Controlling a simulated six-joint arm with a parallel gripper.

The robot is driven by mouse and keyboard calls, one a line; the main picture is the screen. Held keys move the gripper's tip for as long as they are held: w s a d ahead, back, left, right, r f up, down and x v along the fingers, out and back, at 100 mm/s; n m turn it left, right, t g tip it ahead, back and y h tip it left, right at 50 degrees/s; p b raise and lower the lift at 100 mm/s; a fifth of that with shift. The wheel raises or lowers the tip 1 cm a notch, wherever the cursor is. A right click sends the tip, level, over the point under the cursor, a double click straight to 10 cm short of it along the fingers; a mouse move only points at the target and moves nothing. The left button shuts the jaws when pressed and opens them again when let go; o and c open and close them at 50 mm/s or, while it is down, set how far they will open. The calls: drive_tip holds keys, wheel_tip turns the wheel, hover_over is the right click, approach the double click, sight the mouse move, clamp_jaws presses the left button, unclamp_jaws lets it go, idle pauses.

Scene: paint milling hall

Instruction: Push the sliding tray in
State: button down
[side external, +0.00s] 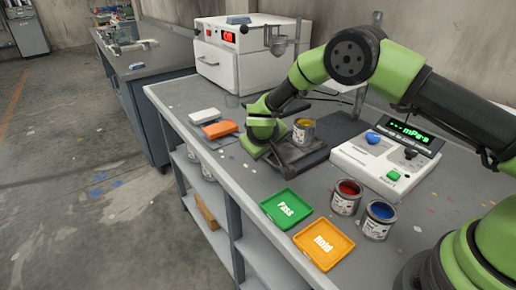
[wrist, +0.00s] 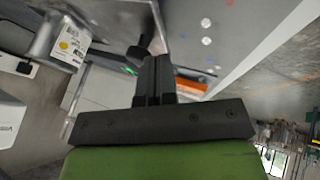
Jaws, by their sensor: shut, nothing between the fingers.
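The sliding tray (side external: 308,158) is a dark, low tray on the bench. It reaches out toward the front from a dark base plate (side external: 342,128). An open can of yellow paint (side external: 303,132) stands upright on it; its labelled side shows at the upper left of the wrist view (wrist: 72,42). My gripper (side external: 277,158) is low at the tray's front left end, on the near side of the can. In the wrist view its fingers (wrist: 153,68) are together and empty. I cannot tell whether they touch the tray, as the wrist hides part of that end.
An orange block (side external: 220,129) and a white block (side external: 205,115) lie left of my gripper. Green (side external: 286,209) and orange (side external: 323,244) trays, red (side external: 346,197) and blue (side external: 379,219) paint cans stand in front. A viscosity meter (side external: 385,160) stands right. A white oven (side external: 240,60) stands behind.

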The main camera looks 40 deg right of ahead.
sight(310, 128)
drive_tip(key=shift+d, duration=0.15)
drive_tip(key=d, duration=1.5)
drive_tip(key=shift+d, duration=0.3)
